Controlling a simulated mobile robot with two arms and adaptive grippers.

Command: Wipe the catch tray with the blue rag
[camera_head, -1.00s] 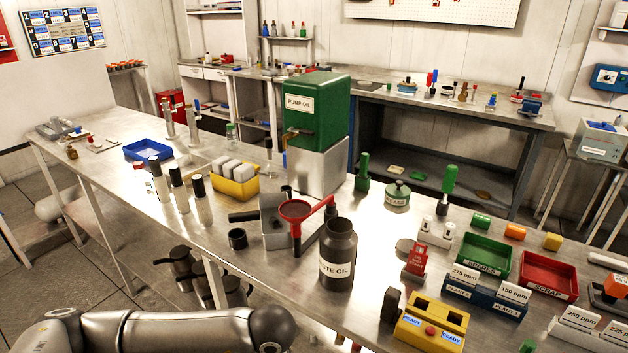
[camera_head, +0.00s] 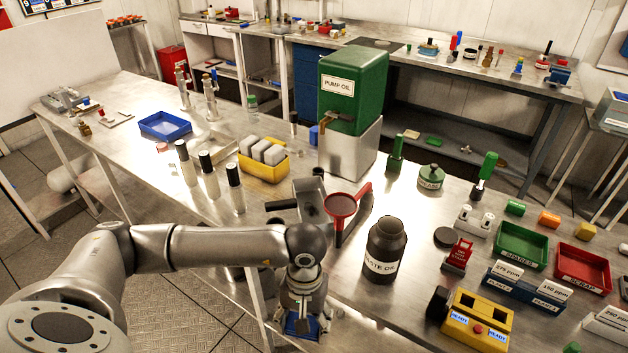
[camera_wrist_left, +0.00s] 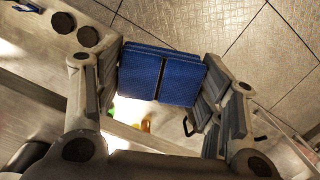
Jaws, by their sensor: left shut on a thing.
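My left gripper (camera_head: 301,318) hangs at the near edge of the long metal bench, pointing down. It is shut on the blue rag (camera_head: 299,327), which also shows in the left wrist view (camera_wrist_left: 160,76) as a folded textured block between the two fingers. Floor tiles show behind the rag there. A shallow metal tray (camera_head: 213,149) lies on the bench, behind the white bottles; I cannot tell for sure that it is the catch tray. My right gripper is not in view.
The waste oil bottle (camera_head: 385,250) and red funnel (camera_head: 341,206) stand close to my left arm. Black-capped bottles (camera_head: 209,180), a yellow bin (camera_head: 264,163) and the green pump oil tank (camera_head: 353,88) stand farther back. A blue tray (camera_head: 164,126) lies at the left.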

